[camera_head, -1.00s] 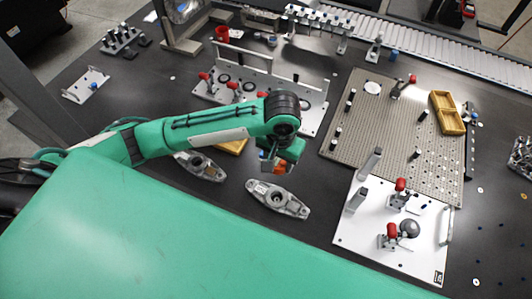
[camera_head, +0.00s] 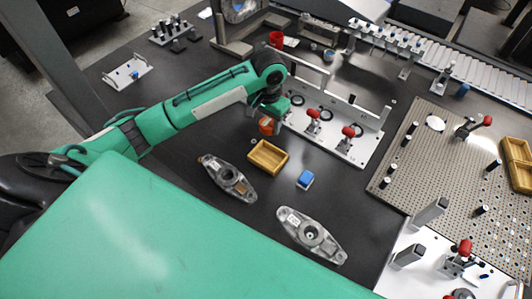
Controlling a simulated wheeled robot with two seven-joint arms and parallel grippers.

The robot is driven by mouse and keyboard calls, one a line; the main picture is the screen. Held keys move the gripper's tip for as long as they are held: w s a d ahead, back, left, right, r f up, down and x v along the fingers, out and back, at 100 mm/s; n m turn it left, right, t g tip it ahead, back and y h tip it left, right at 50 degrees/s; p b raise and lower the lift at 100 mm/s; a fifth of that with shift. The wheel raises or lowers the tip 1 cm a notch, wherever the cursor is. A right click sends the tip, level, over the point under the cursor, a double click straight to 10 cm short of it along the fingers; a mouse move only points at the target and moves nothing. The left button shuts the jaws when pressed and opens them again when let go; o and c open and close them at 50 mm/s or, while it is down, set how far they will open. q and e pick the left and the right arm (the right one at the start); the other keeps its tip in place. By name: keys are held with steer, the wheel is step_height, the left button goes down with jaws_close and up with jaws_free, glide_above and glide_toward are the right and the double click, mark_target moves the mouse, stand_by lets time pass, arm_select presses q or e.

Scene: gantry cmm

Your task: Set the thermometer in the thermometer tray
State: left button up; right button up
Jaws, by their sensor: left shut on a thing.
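My left gripper (camera_head: 270,124) is shut on an orange thing (camera_head: 265,126), which I take to be the thermometer; it is small and partly hidden by the fingers. The gripper is just beyond the far edge of a yellow-brown tray (camera_head: 252,158), apparently the thermometer tray. The tray lies on the dark table and looks empty. Whether the orange thing touches the table cannot be told. My right gripper is not in view.
A blue block (camera_head: 305,180) lies right of the tray. Grey metal castings (camera_head: 228,178) and (camera_head: 311,235) lie nearer. A white fixture plate with red-handled clamps (camera_head: 358,155) stands right of the gripper. Another yellow-brown tray (camera_head: 517,165) is at the far right.

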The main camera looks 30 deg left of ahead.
mark_target(268, 131)
arm_select(q)
step_height(268, 131, down, 12)
steer(key=shift+r+p, duration=0.25)
steer(key=shift+p, duration=0.05)
steer(key=shift+f, duration=2.35)
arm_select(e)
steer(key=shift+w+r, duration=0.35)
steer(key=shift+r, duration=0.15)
arm_select(q)
steer(key=o, duration=1)
steer(key=shift+f, duration=0.1)
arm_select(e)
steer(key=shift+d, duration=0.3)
arm_select(q)
step_height(268, 131, up, 12)
steer(key=shift+r, duration=0.15)
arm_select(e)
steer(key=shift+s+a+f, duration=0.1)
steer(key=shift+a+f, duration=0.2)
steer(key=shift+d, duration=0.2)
